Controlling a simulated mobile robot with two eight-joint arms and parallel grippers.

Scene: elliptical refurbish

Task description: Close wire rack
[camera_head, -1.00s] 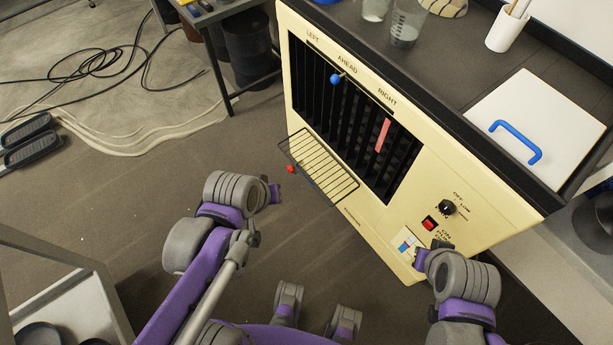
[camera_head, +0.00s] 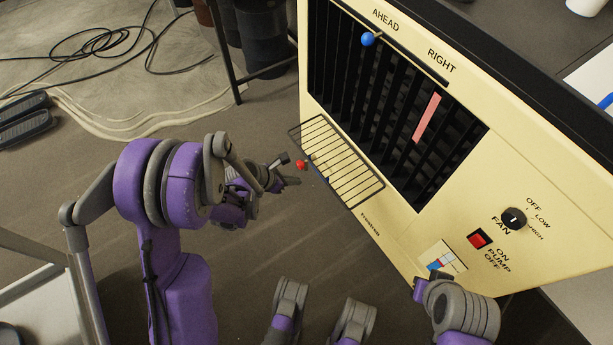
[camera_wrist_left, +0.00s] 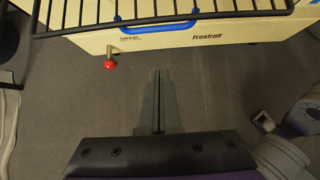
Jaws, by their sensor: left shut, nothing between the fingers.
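The wire rack (camera_head: 340,162) is a dark grid tray that sticks out, folded down, from the lower front of a cream cooler unit (camera_head: 440,245). In the left wrist view the wire rack (camera_wrist_left: 240,14) crosses the top, with a blue handle (camera_wrist_left: 155,27) at it. A red knob (camera_head: 301,165) shows by the rack's left edge; it also hangs below the rack in the left wrist view (camera_wrist_left: 110,64). My left gripper (camera_head: 292,170) is shut and empty, left of the rack and close to the red knob. My right gripper (camera_head: 421,289) is partly seen near the unit's lower right.
The unit has dark vertical louvers (camera_head: 365,90), a blue ball lever (camera_head: 368,39), a black fan knob (camera_head: 513,218) and a red switch (camera_head: 479,239). A table leg (camera_head: 222,50) and bins stand behind. Open floor lies left of the rack.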

